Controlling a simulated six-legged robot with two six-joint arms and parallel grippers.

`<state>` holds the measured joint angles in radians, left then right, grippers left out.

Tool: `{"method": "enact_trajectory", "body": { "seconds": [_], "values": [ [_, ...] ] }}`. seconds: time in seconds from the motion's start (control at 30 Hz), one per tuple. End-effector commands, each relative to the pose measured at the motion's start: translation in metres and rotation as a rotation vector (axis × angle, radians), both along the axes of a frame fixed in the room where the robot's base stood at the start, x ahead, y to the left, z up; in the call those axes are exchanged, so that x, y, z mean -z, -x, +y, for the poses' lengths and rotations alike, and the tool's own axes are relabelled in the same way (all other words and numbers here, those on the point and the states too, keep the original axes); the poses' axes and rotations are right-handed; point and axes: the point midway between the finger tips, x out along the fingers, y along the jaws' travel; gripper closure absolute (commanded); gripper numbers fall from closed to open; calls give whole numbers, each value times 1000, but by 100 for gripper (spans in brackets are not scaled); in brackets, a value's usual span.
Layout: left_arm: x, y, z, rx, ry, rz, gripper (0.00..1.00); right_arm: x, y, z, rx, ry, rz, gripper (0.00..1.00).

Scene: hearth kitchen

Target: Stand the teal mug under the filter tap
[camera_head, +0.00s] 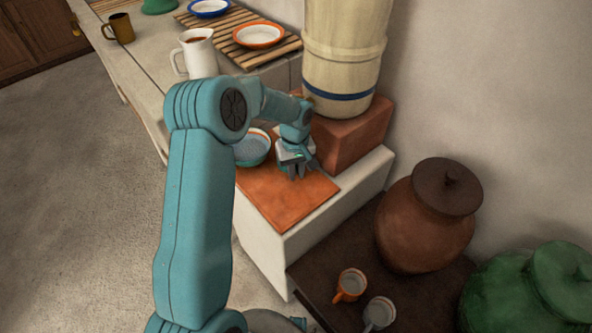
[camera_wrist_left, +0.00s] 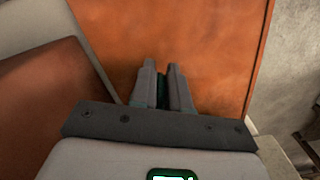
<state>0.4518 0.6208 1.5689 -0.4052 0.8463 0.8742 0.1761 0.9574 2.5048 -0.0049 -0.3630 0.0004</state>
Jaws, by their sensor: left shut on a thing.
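My left gripper (camera_head: 299,172) points down just above the orange tiled slab, in front of the filter's block. In the left wrist view its fingers (camera_wrist_left: 162,88) are nearly together, with a dark teal sliver (camera_wrist_left: 162,92) between them. I take this as part of the teal mug; the rest of it is hidden by the fingers. The water filter (camera_head: 343,50) is a tall cream cylinder with a blue band, standing on a terracotta block (camera_head: 356,137). Its tap is mostly hidden behind my left arm. My right gripper is not in view.
The orange slab (camera_head: 285,200) is clear in front. A white jug (camera_head: 197,55) stands behind. An orange mug (camera_head: 350,284), a grey mug (camera_head: 379,313) and a brown jar (camera_head: 425,225) stand lower right.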

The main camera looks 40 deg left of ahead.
Motion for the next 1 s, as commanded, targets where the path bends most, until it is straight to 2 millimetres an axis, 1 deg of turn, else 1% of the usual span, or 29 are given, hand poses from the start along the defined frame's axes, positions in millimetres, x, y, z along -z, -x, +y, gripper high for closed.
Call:
{"method": "enact_trajectory", "body": {
  "seconds": [0.2, 0.33, 0.37, 0.4, 0.43, 0.67, 0.73, 0.87, 1.0],
  "values": [
    [0, 0, 0, -1, -1, -2, 100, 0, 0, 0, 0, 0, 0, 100],
    [5, 0, 0, -1, -1, -2, 100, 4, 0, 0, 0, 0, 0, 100],
    [4, 0, 0, -1, 0, -1, 78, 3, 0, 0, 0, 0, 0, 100],
    [3, 0, 0, -1, 0, -1, 65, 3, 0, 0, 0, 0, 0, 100],
    [3, 0, 0, -1, 0, -1, 59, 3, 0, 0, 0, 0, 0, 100],
    [3, 0, -1, -1, 0, -1, 59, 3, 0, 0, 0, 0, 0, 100],
    [0, 0, -1, -1, 0, -1, 59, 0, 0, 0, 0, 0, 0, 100],
    [-15, -1, 0, -1, -1, -4, 59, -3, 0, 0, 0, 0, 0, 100],
    [-42, -1, 0, -1, -2, -5, 59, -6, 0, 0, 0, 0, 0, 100]
  ]
}}
